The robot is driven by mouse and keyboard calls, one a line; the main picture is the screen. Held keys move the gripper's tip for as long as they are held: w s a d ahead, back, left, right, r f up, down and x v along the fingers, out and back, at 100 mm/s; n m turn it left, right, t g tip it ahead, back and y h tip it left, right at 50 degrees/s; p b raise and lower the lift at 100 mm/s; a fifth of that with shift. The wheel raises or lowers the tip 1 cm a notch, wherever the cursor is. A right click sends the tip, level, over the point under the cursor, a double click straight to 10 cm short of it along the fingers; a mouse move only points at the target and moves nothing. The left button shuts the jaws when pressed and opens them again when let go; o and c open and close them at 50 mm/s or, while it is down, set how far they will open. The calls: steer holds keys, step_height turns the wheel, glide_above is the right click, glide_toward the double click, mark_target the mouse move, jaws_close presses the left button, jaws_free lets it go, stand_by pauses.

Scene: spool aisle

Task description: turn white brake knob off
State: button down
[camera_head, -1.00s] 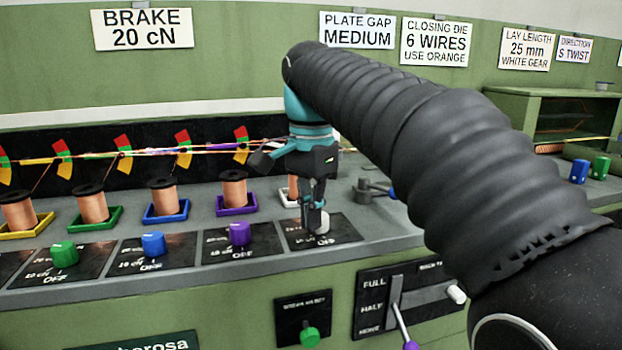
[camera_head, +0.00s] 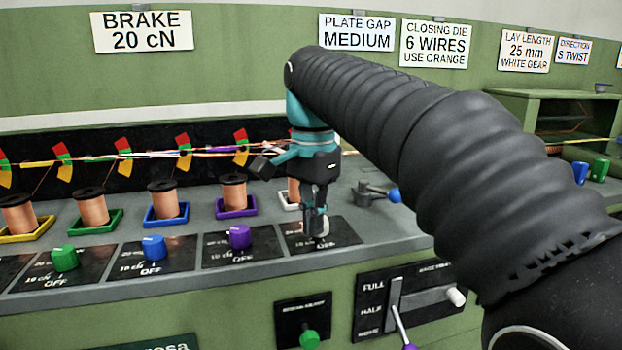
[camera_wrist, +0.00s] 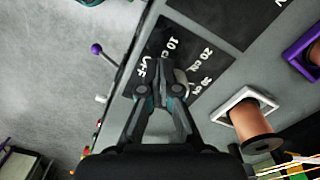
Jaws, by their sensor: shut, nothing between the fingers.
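The white brake knob (camera_head: 324,229) sits on the rightmost black dial plate (camera_head: 343,232) of the row. My gripper (camera_head: 313,226) points down at it, with the fingers close in front, hiding much of the knob and its pointer. In the wrist view, my gripper (camera_wrist: 158,92) is shut and empty over the plate, which shows 10, 20 and 30 cN and OFF marks. A pale edge of the white knob (camera_wrist: 184,82) shows just beside the fingers. I cannot tell whether they touch it or which mark it faces.
Purple (camera_head: 240,237), blue (camera_head: 154,247) and green (camera_head: 65,258) knobs stand to the left. Copper spools stand behind the plates, one in a white tray (camera_wrist: 228,101). A blue-ended lever (camera_head: 378,193) is to the right. A lever panel (camera_head: 372,312) is below the front edge.

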steer(key=shift+s+a+r, duration=0.1)
steer(key=shift+s+r, duration=0.05)
steer(key=shift+r, duration=2.85)
steer(key=shift+w+d+f+n+b, duration=0.1)
steer(key=shift+f+n+b, duration=0.75)
steer(key=shift+n, duration=1.15)
steer(key=shift+w+d+f+n+b, duration=0.15)
steer(key=shift+f+n+b, duration=0.35)
steer(key=shift+f+n, duration=1.1)
steer(key=shift+d+f+n+b, duration=0.1)
steer(key=shift+f+n+b, duration=0.5)
steer(key=shift+n, duration=1.8)
steer(key=shift+w+d+r+p, duration=0.15)
steer(key=shift+d+p, duration=0.6)
steer(key=shift+p, duration=0.45)
steer(key=shift+w+d+p, duration=0.25)
steer(key=shift+d+p, duration=0.3)
steer(key=shift+p, duration=0.2)
